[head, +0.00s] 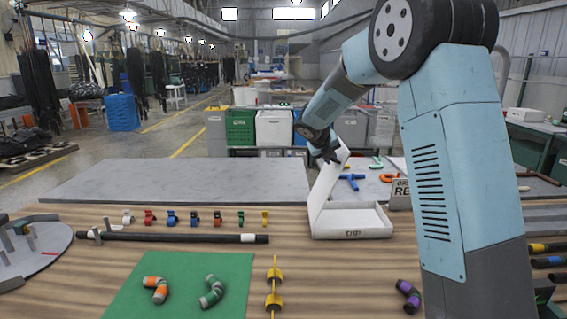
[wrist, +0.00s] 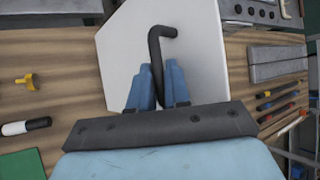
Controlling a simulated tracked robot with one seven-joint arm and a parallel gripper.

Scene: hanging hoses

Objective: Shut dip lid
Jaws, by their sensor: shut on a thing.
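A white shallow box (head: 372,232) with a short dark label on its front stands on the wooden table. Its white lid (head: 325,190) is raised, tilted slightly right of upright from the box's left side. My gripper (head: 327,156) is at the lid's upper end. In the wrist view, my gripper (wrist: 158,82) is shut on a dark bent handle (wrist: 154,48) in front of the white lid (wrist: 198,50).
Small coloured clips (head: 194,217) and a black hose (head: 185,238) lie left of the box. A green mat (head: 185,285) holds two bent hose pieces. A sign (head: 400,194) stands right of the box. Bare table lies in front of the box.

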